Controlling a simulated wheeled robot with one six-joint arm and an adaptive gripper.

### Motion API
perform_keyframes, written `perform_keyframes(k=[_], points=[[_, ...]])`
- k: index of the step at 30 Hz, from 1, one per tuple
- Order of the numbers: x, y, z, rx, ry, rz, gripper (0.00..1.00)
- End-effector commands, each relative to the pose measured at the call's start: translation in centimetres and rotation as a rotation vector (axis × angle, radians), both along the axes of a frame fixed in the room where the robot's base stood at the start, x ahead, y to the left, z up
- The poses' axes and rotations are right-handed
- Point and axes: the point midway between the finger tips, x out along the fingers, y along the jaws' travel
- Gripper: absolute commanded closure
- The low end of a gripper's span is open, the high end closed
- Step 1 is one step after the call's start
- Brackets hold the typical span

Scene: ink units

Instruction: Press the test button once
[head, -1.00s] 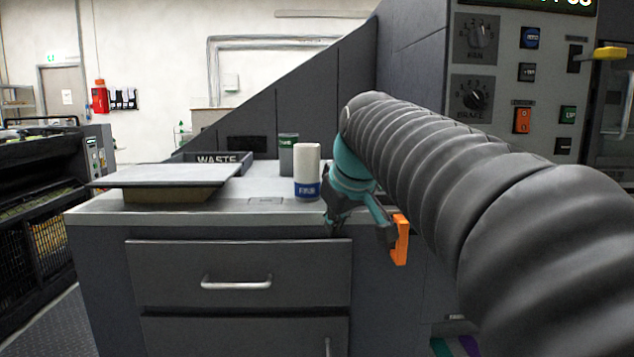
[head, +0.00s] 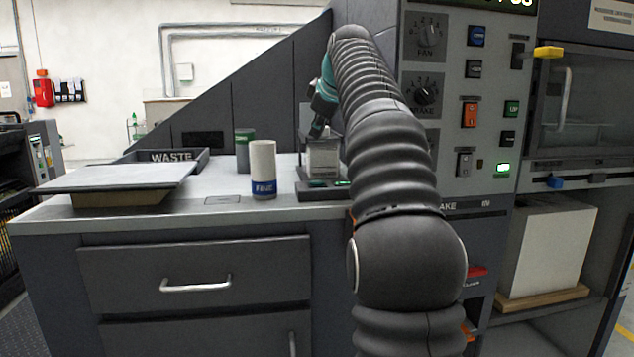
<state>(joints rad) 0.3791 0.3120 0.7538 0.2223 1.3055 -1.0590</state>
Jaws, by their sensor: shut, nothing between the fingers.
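The control panel (head: 450,90) on the grey machine carries several buttons: a blue one (head: 478,36), a dark one (head: 473,68), a green one marked UP (head: 511,108), another dark one (head: 508,138) and a lit green one (head: 503,169). I cannot read which is the test button, and my arm hides the panel's lower left. My gripper (head: 316,130) is shut and empty, pointing down left of the panel. In the picture it is just above a small device with a pale box-like body (head: 322,158) on the counter; I cannot tell the gap.
The counter (head: 225,208) holds a white roll with a blue band (head: 263,170), a green-and-grey can (head: 243,150), a WASTE tray (head: 198,157) and a flat plate (head: 115,178). Dials, an orange rocker (head: 470,113) and a yellow lever (head: 548,52) are at right.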

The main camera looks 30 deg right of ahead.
Motion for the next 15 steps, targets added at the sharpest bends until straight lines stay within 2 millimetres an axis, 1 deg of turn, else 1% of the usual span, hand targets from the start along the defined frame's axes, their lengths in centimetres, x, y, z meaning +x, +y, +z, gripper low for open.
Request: perform_keyframes(k=[5, 9, 14, 15], points=[[0.0, 0.0, -0.1, 0.001, 0.0, -0.001, 1.0], [-0.1, 0.1, -0.7, 0.001, 0.0, -0.001, 1.0], [-0.1, 0.1, -2.3, 0.001, 0.001, 0.0, 1.0], [-0.1, 0.1, -3.2, 0.001, 0.001, 0.0, 1.0]])
